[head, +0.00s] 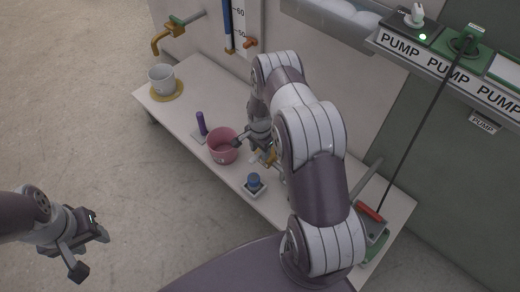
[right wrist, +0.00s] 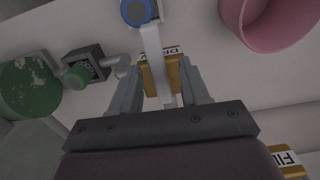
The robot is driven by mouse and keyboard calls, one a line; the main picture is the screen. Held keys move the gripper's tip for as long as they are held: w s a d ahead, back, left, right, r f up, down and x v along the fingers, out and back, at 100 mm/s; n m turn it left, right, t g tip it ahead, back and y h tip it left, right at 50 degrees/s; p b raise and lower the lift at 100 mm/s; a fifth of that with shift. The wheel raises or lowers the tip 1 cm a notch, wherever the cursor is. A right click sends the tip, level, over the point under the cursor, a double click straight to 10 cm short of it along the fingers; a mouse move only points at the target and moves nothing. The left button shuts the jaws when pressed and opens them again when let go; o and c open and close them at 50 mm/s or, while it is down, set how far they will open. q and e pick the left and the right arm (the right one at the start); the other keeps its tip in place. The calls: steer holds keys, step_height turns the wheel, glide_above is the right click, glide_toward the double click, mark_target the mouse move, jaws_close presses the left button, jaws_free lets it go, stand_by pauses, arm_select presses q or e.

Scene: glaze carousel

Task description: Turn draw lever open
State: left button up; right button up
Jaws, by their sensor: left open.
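The draw lever (right wrist: 153,50) is a pale grey bar in the right wrist view. It runs from between my right gripper's fingers toward the top, beside an orange tag with partly hidden lettering starting "DR" (right wrist: 172,52). My right gripper (right wrist: 163,92) has its two fingers apart, one on each side of the lever; contact is not clear. In the head view my right gripper (head: 260,142) is low over the bench beside the pink pot, partly hidden by my arm. My left gripper (head: 90,253) is open and empty over the floor at the lower left.
On the bench (head: 184,107) stand a pink pot (head: 222,150), a purple upright handle (head: 202,124), a blue knob (head: 254,181) and a white pot (head: 161,79). A brass tap (head: 166,40) is above. A red-handled lever (head: 370,211) is at the right.

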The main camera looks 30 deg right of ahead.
mark_target(260, 153)
steer(key=shift+r, duration=0.1)
step_height(260, 153, up, 12)
steer(key=p, duration=0.4)
steer(key=shift+r, duration=0.2)
steer(key=s+a+r+n, duration=0.6)
steer(key=s+r+n, duration=0.1)
steer(key=s+r, duration=0.1)
steer(key=s+a+r+n, duration=0.5)
steer(key=s+r+n, duration=0.3)
steer(key=s, duration=0.1)
step_height(260, 153, up, 29)
steer(key=a+t+p, duration=0.1)
steer(key=p, duration=2.6)
steer(key=shift+w+a, duration=0.2)
